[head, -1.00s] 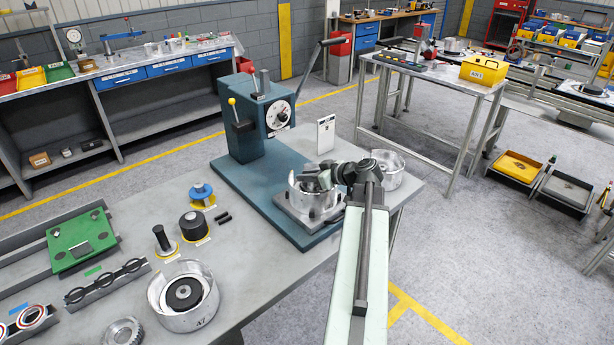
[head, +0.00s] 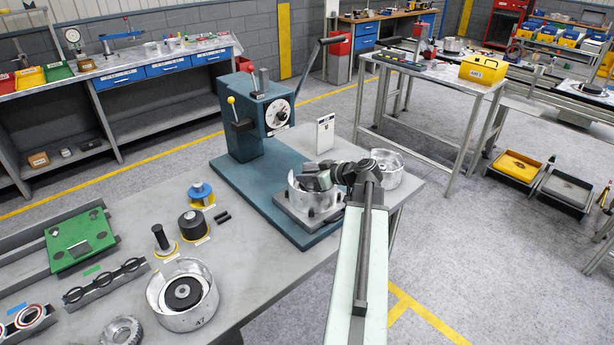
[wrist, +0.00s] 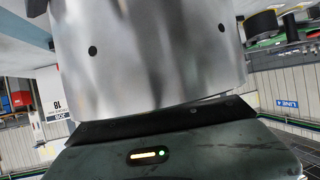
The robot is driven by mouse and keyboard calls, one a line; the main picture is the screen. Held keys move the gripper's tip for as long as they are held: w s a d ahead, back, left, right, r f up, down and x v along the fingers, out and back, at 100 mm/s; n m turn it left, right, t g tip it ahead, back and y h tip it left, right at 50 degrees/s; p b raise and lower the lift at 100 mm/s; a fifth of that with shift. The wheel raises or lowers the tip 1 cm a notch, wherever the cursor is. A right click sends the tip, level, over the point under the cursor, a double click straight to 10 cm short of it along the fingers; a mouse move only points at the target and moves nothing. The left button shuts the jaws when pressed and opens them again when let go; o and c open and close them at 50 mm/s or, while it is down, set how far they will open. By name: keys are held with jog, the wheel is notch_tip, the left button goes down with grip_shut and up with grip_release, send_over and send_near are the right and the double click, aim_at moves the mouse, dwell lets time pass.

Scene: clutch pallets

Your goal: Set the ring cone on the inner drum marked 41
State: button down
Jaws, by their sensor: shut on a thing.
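A silver drum (head: 299,202) stands on the grey plate of the blue press, at the centre of the head view. My gripper (head: 314,182) reaches over its rim from the right. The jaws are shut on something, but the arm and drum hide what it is. In the wrist view the drum's wall (wrist: 150,60), with two dark holes, fills the upper middle, right against my gripper body. No number shows on this drum. Another silver drum (head: 163,312) stands front left, with a mark I cannot read surely and a dark ringed part inside. I cannot pick out the ring cone for certain.
A third silver drum (head: 394,181) stands right of my gripper, near the bench edge. The blue press column (head: 262,120) and a white sign (head: 325,132) stand behind. A black cylinder (head: 193,224), a blue-topped part (head: 201,192) and a green plate (head: 80,240) lie to the left.

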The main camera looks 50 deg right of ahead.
jog(key=c, duration=1.2)
grip_release()
jog(key=shift+c, duration=0.2)
notch_tip(320, 180, up, 9)
jog(key=p, duration=0.9)
